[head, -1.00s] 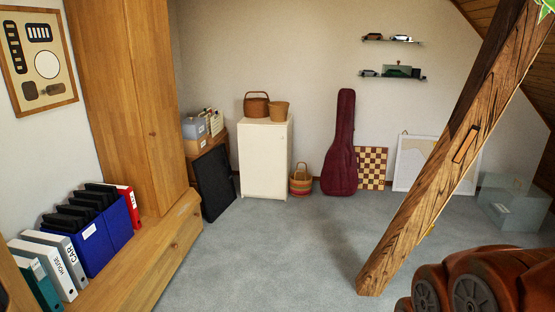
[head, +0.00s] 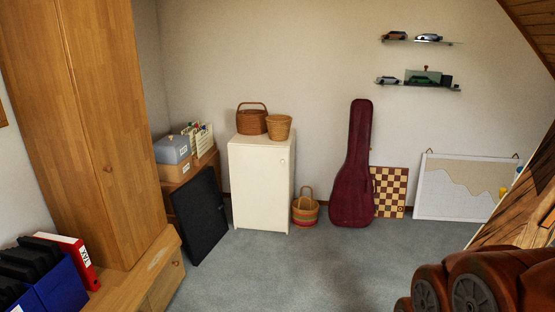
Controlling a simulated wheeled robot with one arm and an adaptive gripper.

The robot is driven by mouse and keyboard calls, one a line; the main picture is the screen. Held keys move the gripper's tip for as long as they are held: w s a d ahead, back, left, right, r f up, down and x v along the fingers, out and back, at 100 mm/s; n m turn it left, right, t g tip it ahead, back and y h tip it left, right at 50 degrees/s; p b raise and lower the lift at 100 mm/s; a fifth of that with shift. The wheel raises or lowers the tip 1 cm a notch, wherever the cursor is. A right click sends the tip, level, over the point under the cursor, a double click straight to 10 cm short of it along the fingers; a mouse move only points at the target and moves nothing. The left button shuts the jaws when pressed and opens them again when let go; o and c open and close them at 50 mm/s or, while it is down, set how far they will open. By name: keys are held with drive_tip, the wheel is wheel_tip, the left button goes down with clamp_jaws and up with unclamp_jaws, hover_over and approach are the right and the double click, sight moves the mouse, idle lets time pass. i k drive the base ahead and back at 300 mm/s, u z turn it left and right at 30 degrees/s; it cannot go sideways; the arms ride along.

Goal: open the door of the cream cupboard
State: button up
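The cream cupboard (head: 259,185) stands against the back wall, left of the picture's middle. Its door is shut, and a small round knob (head: 282,162) shows near the top right of its front. Two baskets stand on its top: a wicker basket with a handle (head: 252,122) and a smaller basket (head: 279,128). I see reddish-brown parts of my own arm at the bottom right. My gripper's fingers are not in view.
A striped basket (head: 305,210) stands on the floor just right of the cupboard, beside a maroon guitar case (head: 352,170). A black panel (head: 202,215) leans at the left. A timber brace (head: 515,215) slants at the right. Grey carpet (head: 310,265) in front is clear.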

sight(259, 175)
drive_tip(key=i, duration=3.3)
drive_tip(key=u, duration=1.55)
